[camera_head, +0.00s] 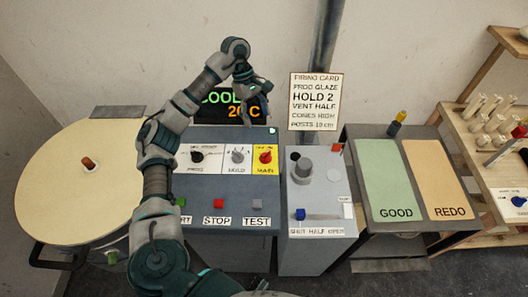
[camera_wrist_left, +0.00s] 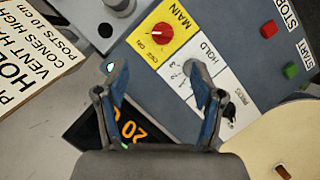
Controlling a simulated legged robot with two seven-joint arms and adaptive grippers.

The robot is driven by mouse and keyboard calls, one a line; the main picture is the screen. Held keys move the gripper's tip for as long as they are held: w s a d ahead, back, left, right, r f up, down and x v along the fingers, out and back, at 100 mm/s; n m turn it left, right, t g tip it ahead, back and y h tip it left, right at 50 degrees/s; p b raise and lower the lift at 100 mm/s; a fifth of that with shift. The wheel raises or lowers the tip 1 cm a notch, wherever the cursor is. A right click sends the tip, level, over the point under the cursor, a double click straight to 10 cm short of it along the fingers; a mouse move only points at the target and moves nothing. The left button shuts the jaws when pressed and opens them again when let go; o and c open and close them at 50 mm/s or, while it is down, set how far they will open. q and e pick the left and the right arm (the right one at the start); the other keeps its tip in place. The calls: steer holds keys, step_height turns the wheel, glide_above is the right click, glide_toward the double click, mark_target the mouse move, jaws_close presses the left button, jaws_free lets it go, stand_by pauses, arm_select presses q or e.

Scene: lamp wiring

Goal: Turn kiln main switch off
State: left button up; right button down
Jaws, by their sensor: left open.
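The kiln main switch (camera_head: 265,156) is a red knob on a yellow plate marked MAIN, at the right end of the sloping control panel (camera_head: 225,190). In the left wrist view the red knob (camera_wrist_left: 159,36) shows a pale pointer line, with small OFF and ON marks beside it. I cannot tell surely which mark it points at. My left gripper (camera_head: 258,95) hangs above and behind the panel, in front of the display. In the wrist view its blue fingers (camera_wrist_left: 160,78) are apart and empty, with the knob beyond their tips, not touched.
HOLD (camera_head: 237,156) and PROG (camera_head: 197,157) knobs sit left of the main switch. STOP (camera_head: 218,204) and TEST (camera_head: 257,204) buttons lie below. A grey vent box (camera_head: 318,205) with a post stands right. The round kiln lid (camera_head: 75,190) is left.

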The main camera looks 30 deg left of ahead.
mark_target(266, 152)
arm_select(q)
steer(key=f, duration=0.4)
steer(key=s+d+f, duration=0.1)
steer(key=f, duration=0.8)
steer(key=shift+s+d, duration=0.15)
steer(key=shift+d, duration=0.1)
steer(key=shift+d+f+p, duration=0.3)
steer(key=shift+d+f, duration=0.4)
steer(key=shift+d, duration=0.3)
steer(key=shift+s+d, duration=0.1)
steer(key=shift+d, duration=0.95)
steer(key=shift+a, duration=0.3)
steer(key=shift+c, duration=1.2)
steer(key=shift+a+f, duration=0.25)
steer(key=shift+a, duration=0.45)
steer(key=c, duration=0.8)
steer(key=shift+a, duration=0.1)
steer(key=shift+c, duration=0.6)
steer(key=shift+d, duration=0.2)
steer(key=o, duration=0.9)
steer(key=shift+d, duration=0.15)
steer(key=shift+o, duration=1.3)
steer(key=shift+d, duration=0.1)
steer(key=shift+r, duration=0.2)
steer(key=v, duration=1.1)
steer(key=shift+a+r, duration=0.25)
steer(key=shift+a, duration=0.05)
arm_select(e)
steer(key=shift+s+a, duration=0.3)
steer(key=shift+s, duration=0.35)
